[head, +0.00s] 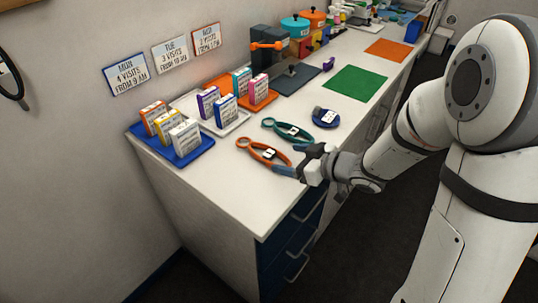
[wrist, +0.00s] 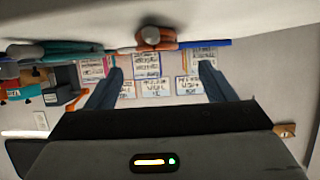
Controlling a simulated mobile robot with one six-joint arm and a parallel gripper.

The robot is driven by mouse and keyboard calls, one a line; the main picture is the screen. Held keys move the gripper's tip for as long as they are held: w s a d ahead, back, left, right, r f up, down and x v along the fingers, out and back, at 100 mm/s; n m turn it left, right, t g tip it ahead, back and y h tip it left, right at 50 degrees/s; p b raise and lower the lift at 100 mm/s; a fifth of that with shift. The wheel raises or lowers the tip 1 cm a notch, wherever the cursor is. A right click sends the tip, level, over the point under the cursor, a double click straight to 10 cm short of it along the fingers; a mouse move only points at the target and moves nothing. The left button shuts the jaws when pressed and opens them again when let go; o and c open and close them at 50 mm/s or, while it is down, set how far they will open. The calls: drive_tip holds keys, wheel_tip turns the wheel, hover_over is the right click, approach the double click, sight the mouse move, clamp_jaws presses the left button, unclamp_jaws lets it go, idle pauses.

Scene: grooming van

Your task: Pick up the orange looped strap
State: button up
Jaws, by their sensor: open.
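The orange looped strap (head: 251,146) lies on the white counter in the head view, its loop toward the left and its narrow end toward my gripper. My gripper (head: 298,161) is just beyond that right end, low over the counter's front edge, open with nothing between its blue fingers. I cannot tell whether a finger touches the strap. In the wrist view my gripper (wrist: 161,68) has its fingers wide apart. An orange-brown rounded piece (wrist: 150,38) shows between and above them, probably the strap seen end-on. A teal looped strap (head: 288,131) lies just behind the orange one.
Blue (head: 193,156), white (head: 239,117) and orange (head: 265,99) trays with small boxes stand along the wall. A green mat (head: 356,83) lies farther back. The counter's near left corner is clear.

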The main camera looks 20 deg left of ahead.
sight(270, 154)
drive_tip(key=x, duration=0.7)
drive_tip(key=shift+w+a+f, duration=0.1)
drive_tip(key=shift+w, duration=0.05)
drive_tip(key=shift+c, duration=0.2)
drive_tip(key=c, duration=1.1)
